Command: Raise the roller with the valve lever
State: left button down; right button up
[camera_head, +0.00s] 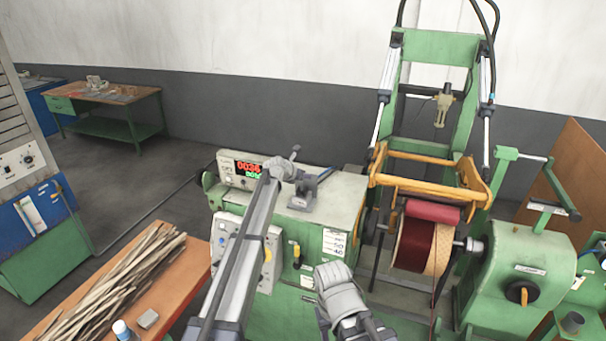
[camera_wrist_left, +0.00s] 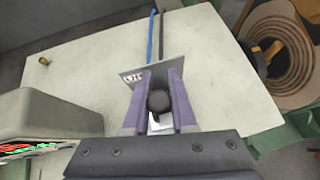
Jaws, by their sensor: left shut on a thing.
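My left gripper (camera_head: 314,186) is over the top of the green control cabinet. In the left wrist view its two fingers (camera_wrist_left: 159,88) are shut around the black round knob of the valve lever (camera_wrist_left: 159,102). A grey valve plate (camera_wrist_left: 135,77) with a small label stands just beyond the fingertips, with a blue and a black hose behind it. The lever's lower part is mostly hidden by the fingers. The red roller (camera_head: 432,211) lies across the top of the dark red coil (camera_head: 413,243), under the orange frame (camera_head: 425,187); it appears to touch the coil. My right gripper's jaws do not show.
A display box (camera_head: 244,170) with red and green digits stands left of the valve on the cabinet top (camera_head: 315,203). The green winding machine (camera_head: 520,270) is at the right. A wooden table (camera_head: 180,285) with a pile of strips is at the lower left.

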pick_arm(q)
jog(key=shift+w, duration=0.1)
jog(key=c, duration=0.7)
grip_release()
jog(key=shift+c, duration=0.2)
